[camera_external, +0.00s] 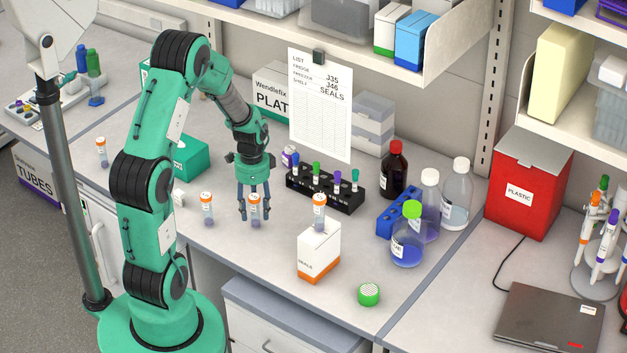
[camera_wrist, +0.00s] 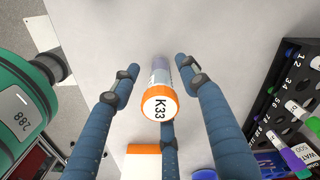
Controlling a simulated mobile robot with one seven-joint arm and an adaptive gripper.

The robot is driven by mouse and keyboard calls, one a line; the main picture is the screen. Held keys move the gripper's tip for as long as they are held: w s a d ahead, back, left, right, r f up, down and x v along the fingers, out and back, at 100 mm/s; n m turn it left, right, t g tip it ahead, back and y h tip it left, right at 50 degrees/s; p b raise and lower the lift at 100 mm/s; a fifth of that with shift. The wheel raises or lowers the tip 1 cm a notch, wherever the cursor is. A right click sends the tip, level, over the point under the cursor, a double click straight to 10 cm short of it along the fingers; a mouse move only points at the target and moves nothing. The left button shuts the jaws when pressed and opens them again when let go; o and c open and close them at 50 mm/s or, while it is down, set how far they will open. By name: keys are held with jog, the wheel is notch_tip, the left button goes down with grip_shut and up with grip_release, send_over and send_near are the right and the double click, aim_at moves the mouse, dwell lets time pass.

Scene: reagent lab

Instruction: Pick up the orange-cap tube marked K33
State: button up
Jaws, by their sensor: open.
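The orange-cap tube marked K33 (camera_wrist: 160,104) shows cap-on in the wrist view, with its label readable and its body running up behind the cap. In the external view the tube (camera_external: 254,207) stands upright on the bench beneath my gripper (camera_external: 254,213). My gripper is open, and its blue fingers surround the tube. In the wrist view one finger of my gripper (camera_wrist: 157,64) lies left of the tube and one right, with visible gaps. A third is partly hidden behind the cap; whether it touches the tube I cannot tell.
Similar orange-cap tubes stand to the left (camera_external: 207,208), farther left (camera_external: 101,152), and on a white-orange box (camera_external: 319,255) at right. A black rack (camera_external: 345,200) with several tubes is close behind right. Bottles (camera_external: 393,172) stand beyond it. A green round item (camera_external: 369,294) lies near the front edge.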

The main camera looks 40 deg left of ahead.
aim_at(257, 216)
jog(key=shift+f, duration=1.7)
jog(key=shift+c, duration=0.6)
jog(key=c, duration=0.8)
